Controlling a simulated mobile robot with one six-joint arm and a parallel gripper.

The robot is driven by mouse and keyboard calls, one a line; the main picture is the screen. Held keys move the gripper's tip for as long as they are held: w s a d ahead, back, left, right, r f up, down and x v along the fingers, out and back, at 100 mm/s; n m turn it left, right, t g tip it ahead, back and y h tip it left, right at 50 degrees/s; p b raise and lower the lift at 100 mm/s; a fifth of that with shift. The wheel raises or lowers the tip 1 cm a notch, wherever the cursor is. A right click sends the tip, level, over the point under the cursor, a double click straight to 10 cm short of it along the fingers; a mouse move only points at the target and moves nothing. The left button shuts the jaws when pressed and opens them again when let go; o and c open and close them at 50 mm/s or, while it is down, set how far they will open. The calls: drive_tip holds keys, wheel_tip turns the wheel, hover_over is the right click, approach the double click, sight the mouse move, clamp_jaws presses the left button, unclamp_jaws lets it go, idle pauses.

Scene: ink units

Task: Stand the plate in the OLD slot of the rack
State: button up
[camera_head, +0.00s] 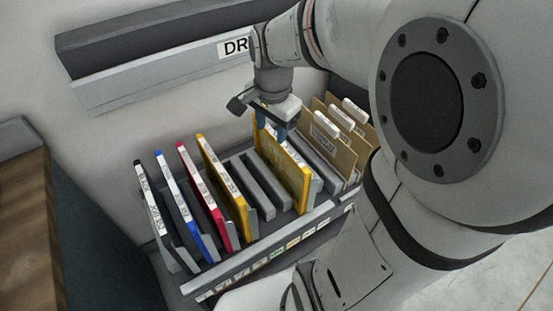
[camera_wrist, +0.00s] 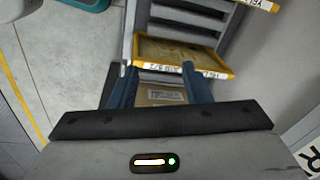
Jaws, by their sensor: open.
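A yellow-edged plate (camera_head: 285,168) stands upright in the right-middle part of the grey rack (camera_head: 262,255). My gripper (camera_head: 276,128) points down at the top of this plate, its blue fingers at the upper edge. In the wrist view the yellow plate (camera_wrist: 178,54) carries white labels on its edge, and the gripper (camera_wrist: 159,70) is open, with its fingertips apart close to that edge. I cannot tell whether they straddle it. Brown card dividers with white tabs (camera_head: 345,122) stand to the right. I cannot read which slot is marked OLD.
Black (camera_head: 160,215), blue (camera_head: 184,205), red (camera_head: 207,195) and another yellow plate (camera_head: 224,185) stand at the rack's left. Empty slots (camera_head: 262,186) lie between the two yellow plates. A wall-mounted grey unit (camera_head: 160,50) is behind, and a wooden-topped cabinet (camera_head: 25,200) is left.

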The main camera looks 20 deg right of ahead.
drive_tip(key=s+a+n+t, duration=0.1)
drive_tip(key=s+a+n, duration=0.1)
drive_tip(key=s+n, duration=0.8)
drive_tip(key=shift+a+n, duration=0.35)
drive_tip(key=shift+n, duration=0.75)
drive_tip(key=shift+s, duration=0.1)
drive_tip(key=shift+r+p, duration=0.4)
drive_tip(key=shift+r, duration=0.1)
drive_tip(key=shift+c, duration=0.7)
drive_tip(key=shift+s, duration=0.1)
